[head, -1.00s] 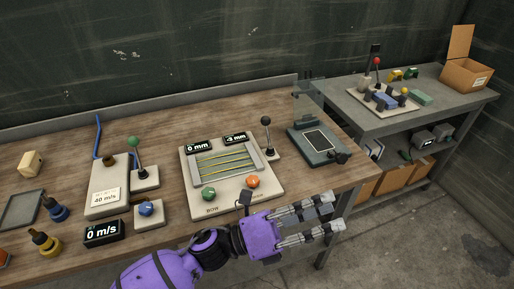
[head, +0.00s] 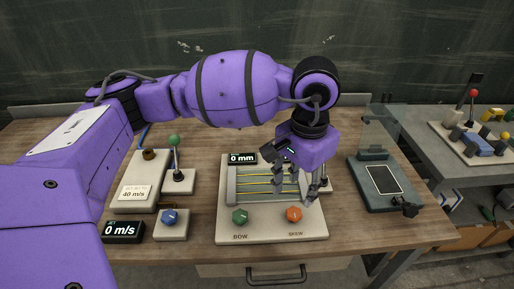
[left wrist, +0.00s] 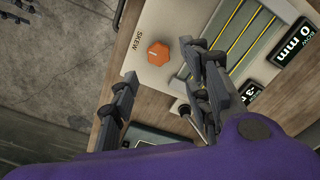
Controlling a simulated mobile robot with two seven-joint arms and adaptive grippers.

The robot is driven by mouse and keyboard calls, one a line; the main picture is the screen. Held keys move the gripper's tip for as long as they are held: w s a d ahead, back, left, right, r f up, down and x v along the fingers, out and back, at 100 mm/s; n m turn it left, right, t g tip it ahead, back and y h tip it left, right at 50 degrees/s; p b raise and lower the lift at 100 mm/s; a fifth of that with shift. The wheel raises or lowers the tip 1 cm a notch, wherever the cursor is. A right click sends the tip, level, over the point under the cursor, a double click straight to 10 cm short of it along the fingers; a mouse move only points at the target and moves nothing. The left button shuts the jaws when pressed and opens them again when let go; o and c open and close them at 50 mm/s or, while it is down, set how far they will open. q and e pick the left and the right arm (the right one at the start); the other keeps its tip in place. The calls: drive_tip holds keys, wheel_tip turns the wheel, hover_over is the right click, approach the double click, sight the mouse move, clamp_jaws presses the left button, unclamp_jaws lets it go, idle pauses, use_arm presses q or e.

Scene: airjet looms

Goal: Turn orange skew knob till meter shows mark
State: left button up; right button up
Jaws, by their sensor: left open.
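The orange skew knob (head: 294,214) sits at the lower right of the pale bow/skew panel (head: 265,238). It also shows in the left wrist view (left wrist: 158,53), beside the SKEW label. My left gripper (head: 299,192) is open and empty, pointing down over the panel's right side, just behind the knob. In the left wrist view its fingers (left wrist: 165,85) are apart, with the knob beyond them, not between. One meter (left wrist: 293,42) reads 0 mm. The other meter (left wrist: 250,92) is partly covered by a finger; a "-3" shows. My right gripper is not in view.
A green knob (head: 240,216) sits left of the orange one. A black-handled lever (head: 323,182) stands close by the gripper. A blue knob (head: 169,217) and green-topped lever (head: 175,142) are at left. A dark glass-backed device (head: 384,182) is at right.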

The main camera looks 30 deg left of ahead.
sight(295, 212)
use_arm(q)
wheel_tip(295, 212, down, 7)
drive_tip(key=shift+s+f+b, duration=0.1)
drive_tip(key=shift+b, duration=0.95)
drive_tip(key=shift+f, duration=0.35)
drive_tip(key=shift+r, duration=0.15)
drive_tip(key=shift+d+b, duration=0.1)
drive_tip(key=shift+b, duration=0.2)
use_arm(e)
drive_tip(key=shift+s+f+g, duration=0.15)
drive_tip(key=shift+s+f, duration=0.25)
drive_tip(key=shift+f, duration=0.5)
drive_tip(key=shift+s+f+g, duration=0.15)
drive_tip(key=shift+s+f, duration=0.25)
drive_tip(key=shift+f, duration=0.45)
use_arm(q)
drive_tip(key=c, duration=1)
drive_tip(key=shift+c, duration=0.3)
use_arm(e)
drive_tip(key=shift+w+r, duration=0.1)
